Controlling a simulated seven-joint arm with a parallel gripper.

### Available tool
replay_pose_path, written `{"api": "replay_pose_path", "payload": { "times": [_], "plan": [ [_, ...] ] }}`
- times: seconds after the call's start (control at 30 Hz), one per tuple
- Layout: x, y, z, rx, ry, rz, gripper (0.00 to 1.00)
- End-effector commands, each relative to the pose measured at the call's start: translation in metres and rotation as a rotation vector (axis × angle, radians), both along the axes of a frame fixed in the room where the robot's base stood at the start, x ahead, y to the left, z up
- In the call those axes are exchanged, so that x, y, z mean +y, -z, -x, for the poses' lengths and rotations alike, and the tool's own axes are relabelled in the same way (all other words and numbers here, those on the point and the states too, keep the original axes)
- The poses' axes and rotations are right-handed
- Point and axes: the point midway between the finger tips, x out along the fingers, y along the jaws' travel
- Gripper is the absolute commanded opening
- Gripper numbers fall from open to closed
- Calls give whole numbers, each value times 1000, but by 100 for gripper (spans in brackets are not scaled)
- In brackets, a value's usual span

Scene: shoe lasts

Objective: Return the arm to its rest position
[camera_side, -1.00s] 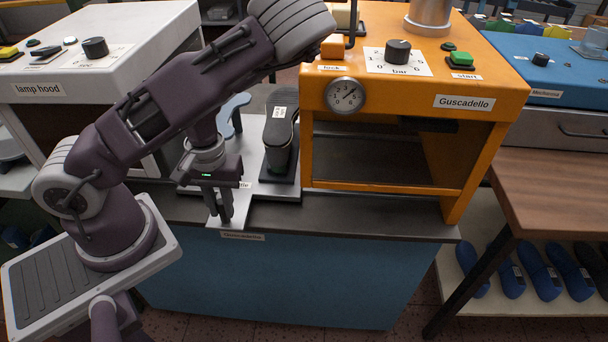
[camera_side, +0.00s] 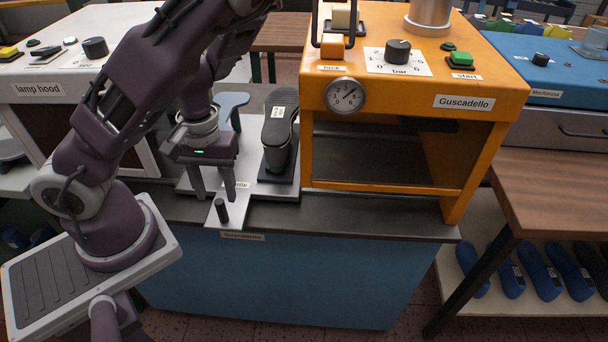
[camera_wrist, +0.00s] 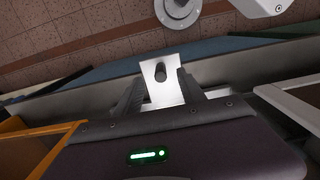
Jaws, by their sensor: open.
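My gripper (camera_side: 213,192) is open and empty, fingers pointing down, above the front left part of the grey plate (camera_side: 252,190) on the bench. A short black upright handle (camera_side: 221,211) stands on the plate's front tongue, just in front of the fingers and apart from them in the side view. In the wrist view my gripper (camera_wrist: 160,85) shows its two fingers on either side of the same black handle (camera_wrist: 160,72). My arm is bent and rises from its base at the left.
A dark shoe on a last (camera_side: 279,135) stands on the plate to the right of my gripper. A light blue piece (camera_side: 232,108) is behind it. The orange Guscadello press (camera_side: 410,100) stands on the right, the white lamp hood (camera_side: 60,85) on the left.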

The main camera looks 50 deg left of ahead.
Motion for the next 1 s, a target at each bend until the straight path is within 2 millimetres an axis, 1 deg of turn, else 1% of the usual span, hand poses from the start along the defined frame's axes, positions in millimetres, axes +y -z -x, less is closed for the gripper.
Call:
{"api": "replay_pose_path", "payload": {
  "times": [0.2,0.27,0.33,0.37,0.4,0.43,0.47,0.5,0.53,0.57,0.6,0.67,0.7,0.77,0.8,0.9,1.0],
  "plan": [
    [0,0,0,1,-1,-1,47],
    [0,-1,-4,-19,9,1,47],
    [-1,-3,-24,-111,51,3,47],
    [0,-6,-37,-175,77,-6,47],
    [1,-15,-59,-276,118,-27,47],
    [4,-26,-76,-359,146,-57,47],
    [7,-40,-91,-437,170,-98,47],
    [13,-62,-106,-517,193,-160,47],
    [18,-79,-112,-556,207,-207,47],
    [22,-97,-113,-581,217,-250,47],
    [25,-119,-108,-595,234,-297,47],
    [23,-150,-91,-586,271,-337,47],
    [15,-168,-74,-571,313,-342,47],
    [-3,-188,-45,-547,395,-325,47],
    [-18,-198,-26,-534,462,-307,47],
    [-53,-213,14,-519,625,-255,47],
    [-76,-218,36,-516,731,-223,47]
  ]
}}
